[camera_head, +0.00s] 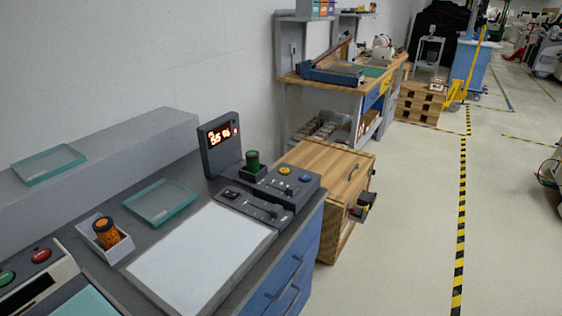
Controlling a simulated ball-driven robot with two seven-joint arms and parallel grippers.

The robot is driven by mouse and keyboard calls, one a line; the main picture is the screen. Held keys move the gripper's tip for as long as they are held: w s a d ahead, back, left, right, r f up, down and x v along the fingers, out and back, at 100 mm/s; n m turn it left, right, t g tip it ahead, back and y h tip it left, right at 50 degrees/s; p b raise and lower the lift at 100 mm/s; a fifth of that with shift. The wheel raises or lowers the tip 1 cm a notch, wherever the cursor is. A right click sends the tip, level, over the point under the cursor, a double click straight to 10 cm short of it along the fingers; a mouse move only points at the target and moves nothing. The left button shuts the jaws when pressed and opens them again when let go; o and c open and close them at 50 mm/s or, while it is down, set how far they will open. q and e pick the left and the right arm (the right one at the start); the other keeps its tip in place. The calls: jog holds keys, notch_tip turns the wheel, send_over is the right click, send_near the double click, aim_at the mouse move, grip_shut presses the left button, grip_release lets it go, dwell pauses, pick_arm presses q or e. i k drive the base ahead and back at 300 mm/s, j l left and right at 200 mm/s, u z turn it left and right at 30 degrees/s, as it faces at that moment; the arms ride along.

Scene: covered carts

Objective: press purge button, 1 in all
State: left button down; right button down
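A dark control console (272,192) stands at the far end of the bench. A yellow round button (284,170) and a blue round button (304,178) sit on its raised right part. A slider strip with small controls runs along its front. An upright display (219,144) with lit orange digits and a small red light stands behind it. At the lower left, another panel (62,277) carries a red button (41,255) and a green button (7,278). No purge label is legible on any button. Neither of my grippers is in view.
A glass slab (160,203) and a white sheet (200,258) lie on the bench.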

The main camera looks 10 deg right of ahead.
aim_at(304, 177)
jog(key=i+l+u, duration=0.5)
jog(key=i+l, duration=0.15)
jog(key=l, duration=0.15)
jog(key=i+l+u, duration=0.25)
jog(key=l, duration=0.25)
